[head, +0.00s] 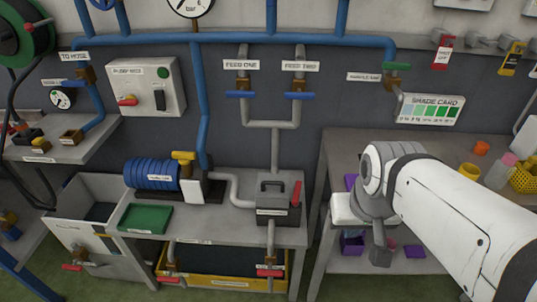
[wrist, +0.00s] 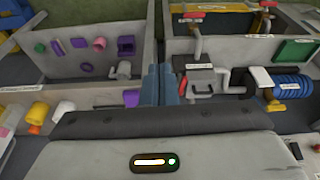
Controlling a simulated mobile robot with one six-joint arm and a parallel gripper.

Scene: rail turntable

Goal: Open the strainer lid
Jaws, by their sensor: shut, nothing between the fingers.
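The strainer (head: 275,203) is a dark grey box on the middle bench, with pipes joining it at the left side and below. Its lid (head: 270,188) has a loop handle on top and looks closed. A red lever (head: 297,193) stands upright at its right side. The strainer also shows in the wrist view (wrist: 201,80), right of the fingers, with the red lever on its near left. My gripper (wrist: 161,78) is shut and empty. In the head view my gripper (head: 379,248) hangs over the right-hand shelf unit, apart from the strainer and to its right.
A blue pump (head: 150,174) with a yellow-handled valve stands left of the strainer. Blue-handled feed valves (head: 240,94) and a vertical grey pipe are behind it. A green tray (head: 144,218) lies at the bench's left. A gap separates the bench from the right-hand table (head: 345,150).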

